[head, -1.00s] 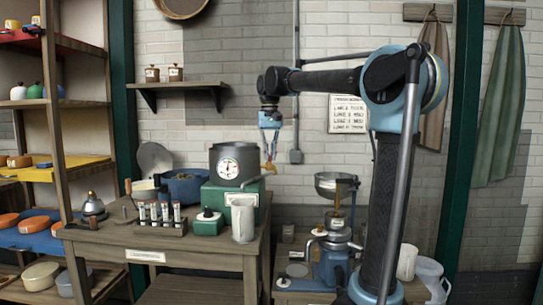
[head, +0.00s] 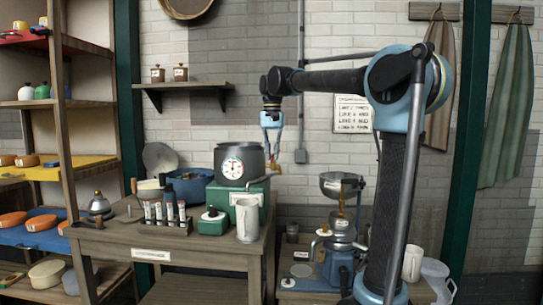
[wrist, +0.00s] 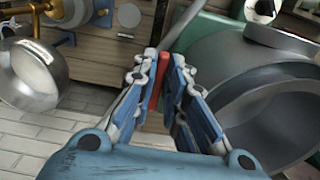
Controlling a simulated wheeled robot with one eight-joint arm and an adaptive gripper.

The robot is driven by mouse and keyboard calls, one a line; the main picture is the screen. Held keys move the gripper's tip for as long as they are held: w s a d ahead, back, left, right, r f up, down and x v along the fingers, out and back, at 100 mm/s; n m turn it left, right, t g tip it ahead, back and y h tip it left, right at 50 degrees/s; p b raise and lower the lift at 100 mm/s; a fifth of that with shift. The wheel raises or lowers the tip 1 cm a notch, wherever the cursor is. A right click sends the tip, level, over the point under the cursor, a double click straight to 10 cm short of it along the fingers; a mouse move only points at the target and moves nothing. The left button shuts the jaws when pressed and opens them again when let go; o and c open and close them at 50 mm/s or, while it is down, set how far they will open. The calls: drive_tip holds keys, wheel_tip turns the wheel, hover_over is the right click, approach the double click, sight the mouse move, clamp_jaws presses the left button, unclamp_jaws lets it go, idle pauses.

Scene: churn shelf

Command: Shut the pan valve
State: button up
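The pan is a dark grey pot (head: 228,156) with a round white dial, on a green base on the wooden table. A brass-coloured valve (head: 275,168) is at its right side, small in the head view. My gripper (head: 272,153) points down at the valve from above. In the wrist view my gripper (wrist: 163,75) has its fingers close together, one on each side of a thin red handle (wrist: 157,85). The fingers seem shut on this handle. The grey pan (wrist: 275,100) fills the right of the wrist view. The fingers partly hide the handle.
A machine with a metal bowl (head: 341,185) stands to the right.

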drive_tip(key=shift+o, duration=1.1)
drive_tip(key=shift+r, duration=0.15)
drive_tip(key=shift+w+r, duration=0.1)
drive_tip(key=shift+r, duration=3.75)
drive_tip(key=s+d+f+t, duration=0.1)
drive_tip(key=s+d+f, duration=0.95)
drive_tip(key=f, duration=0.35)
drive_tip(key=s+d+f+t, duration=0.1)
drive_tip(key=s+d+f, duration=0.9)
drive_tip(key=f, duration=0.5)
drive_tip(key=s+d+f, duration=0.2)
drive_tip(key=s+f, duration=0.2)
drive_tip(key=f, duration=0.3)
drive_tip(key=s+d+f, duration=0.2)
drive_tip(key=s+f, duration=0.1)
drive_tip(key=f, duration=0.4)
drive_tip(key=shift+s+d+f+n, duration=0.3)
drive_tip(key=shift+s+n, duration=0.1)
